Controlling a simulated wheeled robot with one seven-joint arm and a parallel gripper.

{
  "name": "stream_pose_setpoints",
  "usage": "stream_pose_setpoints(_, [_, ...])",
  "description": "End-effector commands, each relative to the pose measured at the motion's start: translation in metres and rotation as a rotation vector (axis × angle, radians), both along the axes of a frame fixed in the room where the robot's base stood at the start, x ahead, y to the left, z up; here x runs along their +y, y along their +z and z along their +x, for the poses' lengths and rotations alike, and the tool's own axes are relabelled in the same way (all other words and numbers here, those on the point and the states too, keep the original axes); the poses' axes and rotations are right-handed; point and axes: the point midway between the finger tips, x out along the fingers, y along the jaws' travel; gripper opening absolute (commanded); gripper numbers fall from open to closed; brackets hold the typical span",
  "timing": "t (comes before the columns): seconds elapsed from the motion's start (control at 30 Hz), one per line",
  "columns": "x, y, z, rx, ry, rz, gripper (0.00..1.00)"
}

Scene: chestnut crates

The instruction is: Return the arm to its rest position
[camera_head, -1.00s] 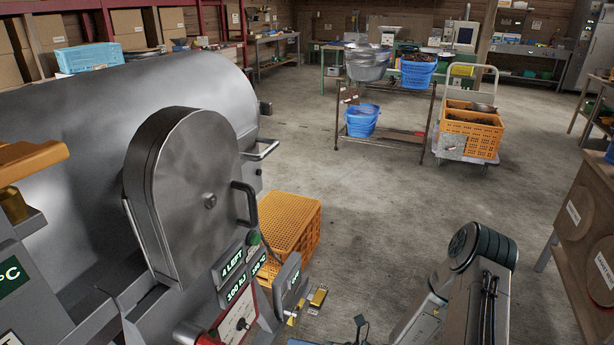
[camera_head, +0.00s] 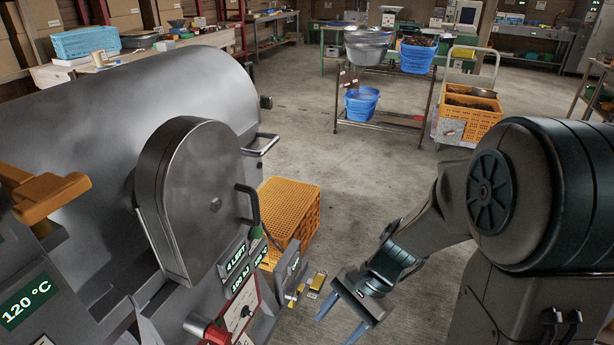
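My arm is raised and bent at the right, its large dark joint close to the camera. My gripper (camera_head: 342,318) hangs from it at the lower middle, pointing down and left. Its two bluish fingers are apart with nothing visible between them. It is over the concrete floor, right of the grey roaster machine (camera_head: 115,105) and apart from it in the picture. The roaster's round door (camera_head: 195,200) appears shut.
An orange crate (camera_head: 307,222) stands on the floor beside the roaster, behind my gripper. Further back are a metal rack (camera_head: 395,127) with blue baskets (camera_head: 361,104) and a trolley (camera_head: 450,130) with orange crates (camera_head: 472,128). The floor between is clear.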

Motion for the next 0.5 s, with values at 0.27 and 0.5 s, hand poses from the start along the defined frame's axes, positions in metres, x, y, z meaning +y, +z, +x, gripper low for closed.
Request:
stream_pose_setpoints(0.27, [-0.038, 0.065, -0.014, -0.340, 0.326, -0.213, 0.56])
stream_pose_setpoints(0.5, [-0.070, 0.118, -0.024, -0.591, 0.576, -0.400, 0.56])
